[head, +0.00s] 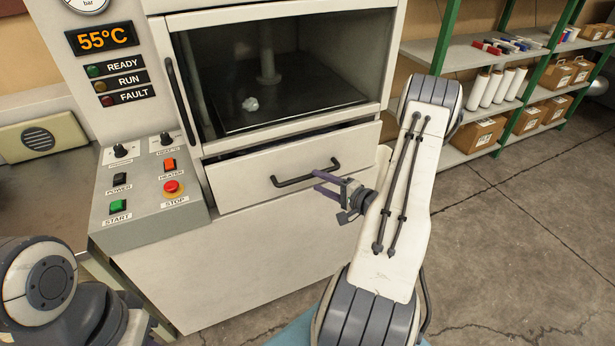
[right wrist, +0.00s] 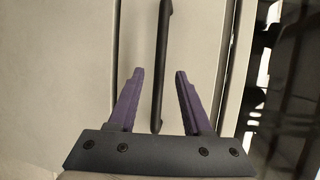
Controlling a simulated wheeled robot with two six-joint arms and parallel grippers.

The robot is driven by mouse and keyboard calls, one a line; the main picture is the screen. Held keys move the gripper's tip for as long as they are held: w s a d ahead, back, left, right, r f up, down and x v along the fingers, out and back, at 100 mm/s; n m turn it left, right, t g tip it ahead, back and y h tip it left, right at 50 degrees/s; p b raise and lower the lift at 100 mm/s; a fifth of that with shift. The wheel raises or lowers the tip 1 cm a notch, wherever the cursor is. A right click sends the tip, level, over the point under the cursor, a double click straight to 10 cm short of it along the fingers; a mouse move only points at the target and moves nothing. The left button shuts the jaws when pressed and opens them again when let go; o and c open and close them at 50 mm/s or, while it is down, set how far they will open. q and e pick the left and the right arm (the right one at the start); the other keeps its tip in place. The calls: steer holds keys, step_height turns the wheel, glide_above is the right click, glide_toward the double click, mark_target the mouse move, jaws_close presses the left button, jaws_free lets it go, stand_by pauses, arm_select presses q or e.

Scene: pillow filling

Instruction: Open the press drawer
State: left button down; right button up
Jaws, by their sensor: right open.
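The press drawer (head: 245,181) is a pale front panel under the press chamber, with a dark gap along its top edge. Its black bar handle (head: 300,178) runs across the front. My right gripper (head: 316,182) is open at the right end of the handle. In the right wrist view, the handle (right wrist: 161,60) runs up the picture, and its near end lies between the two purple fingers of my right gripper (right wrist: 158,75), with space on both sides. My left gripper is not in view; only part of my left arm shows at the lower left.
The press chamber (head: 270,85) is above the drawer, behind a glass door with a dark vertical handle (head: 181,105). A control panel (head: 150,190) with a red stop button (head: 171,187) juts out at the left. Green-posted shelves (head: 500,90) stand at the right. Floor is clear at right.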

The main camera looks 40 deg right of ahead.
mark_target(310, 177)
steer(key=x, duration=0.5)
steer(key=shift+w, duration=0.2)
jaws_close()
stand_by(1.2)
